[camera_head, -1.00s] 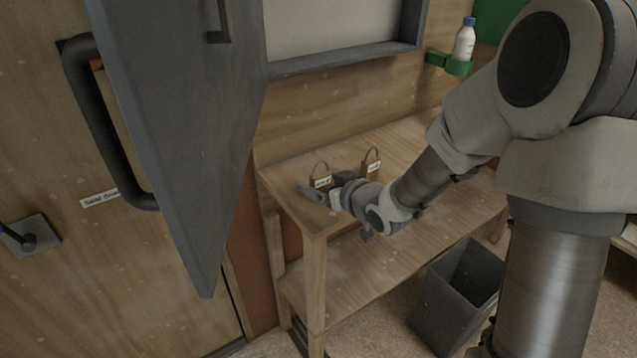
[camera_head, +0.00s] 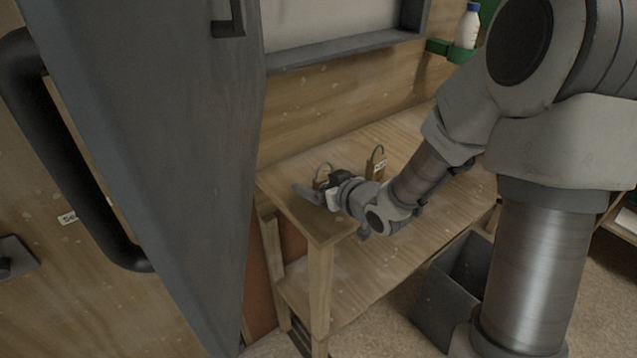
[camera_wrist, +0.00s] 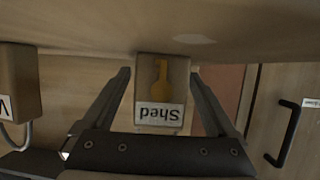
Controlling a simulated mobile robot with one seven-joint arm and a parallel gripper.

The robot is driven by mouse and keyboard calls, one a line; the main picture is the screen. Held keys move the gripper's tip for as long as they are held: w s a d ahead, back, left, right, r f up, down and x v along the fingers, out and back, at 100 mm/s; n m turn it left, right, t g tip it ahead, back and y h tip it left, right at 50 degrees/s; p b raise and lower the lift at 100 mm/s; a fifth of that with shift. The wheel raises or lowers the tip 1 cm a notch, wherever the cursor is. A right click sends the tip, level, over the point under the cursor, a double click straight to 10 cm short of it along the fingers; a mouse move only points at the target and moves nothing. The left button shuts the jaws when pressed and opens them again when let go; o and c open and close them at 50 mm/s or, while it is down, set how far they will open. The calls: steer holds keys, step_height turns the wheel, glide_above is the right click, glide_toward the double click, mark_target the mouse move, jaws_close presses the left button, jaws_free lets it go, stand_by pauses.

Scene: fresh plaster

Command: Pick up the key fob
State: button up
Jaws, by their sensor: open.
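A wooden block-shaped key fob (camera_wrist: 160,78) with a yellow key picture and a white "Shed" label shows upside down in the middle of the wrist view. It lies between the two fingers of my open gripper (camera_wrist: 160,85) in the picture, with a gap on each side; I cannot tell how deep it is between them. In the head view my gripper (camera_head: 318,196) is low over the near left end of the wooden bench, and it partly hides a fob (camera_head: 321,174) with a metal loop. A second, similar fob (camera_head: 376,166) stands to the right, behind my wrist.
The wooden bench (camera_head: 290,190) has bare top to the right and a lower shelf. A large grey door panel (camera_head: 180,150) stands close on the left. A bottle (camera_head: 467,25) sits in a green wall holder. A dark bin (camera_head: 440,305) stands below right.

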steer(key=shift+c, duration=0.3)
steer(key=c, duration=1.4)
